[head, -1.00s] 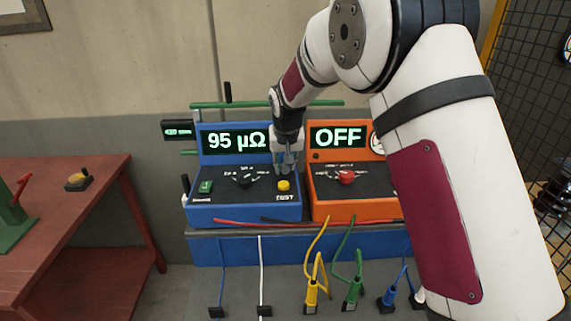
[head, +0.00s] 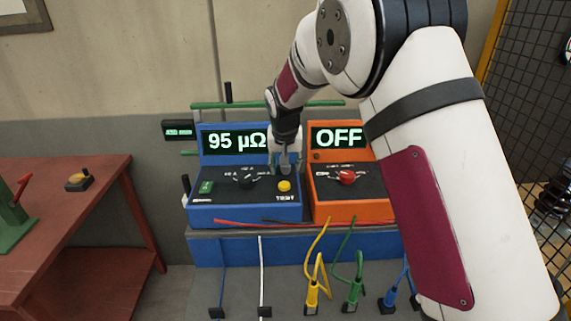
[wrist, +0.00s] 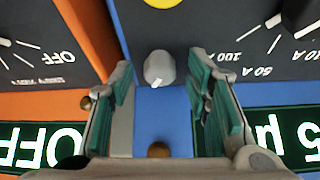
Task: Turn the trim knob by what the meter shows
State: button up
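The blue meter (head: 230,211) stands on the bench, and its screen (head: 236,141) reads 95 µΩ. In the wrist view, a small grey knob with a white pointer mark, which looks like the trim knob (wrist: 159,68), sits on the meter's blue strip at the edge of the black panel. My gripper (wrist: 162,78) is open, with one finger on each side of the knob and visible gaps to it. In the head view, my gripper (head: 285,165) points down at the meter's right side and hides the knob.
The orange meter (head: 350,210) stands close on the right, with its screen reading OFF and a red selector (head: 346,177). A yellow TEST button (head: 284,186) lies just in front of my gripper. A black dial (head: 245,180) is to the left. Coloured cables with clamps (head: 311,297) are in front.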

jog(key=shift+r, duration=0.1)
jog(key=v, duration=1.1)
jog(key=shift+s+r, duration=0.15)
jog(key=shift+r, duration=0.25)
jog(key=shift+d, duration=0.1)
jog(key=s+d+r, duration=0.4)
jog(key=s+d, duration=0.1)
jog(key=s, duration=0.3)
jog(key=s+d+r, duration=0.5)
jog(key=s+d, duration=0.1)
jog(key=s, duration=0.2)
jog(key=s+d+f, duration=0.1)
jog(key=s+d, duration=0.1)
jog(key=s, duration=0.9)
jog(key=s+d+f, duration=0.2)
jog(key=s+d, duration=0.1)
jog(key=s, duration=0.7)
jog(key=shift+s+f+n+t, duration=0.25)
jog(key=shift+s+n+t, duration=0.15)
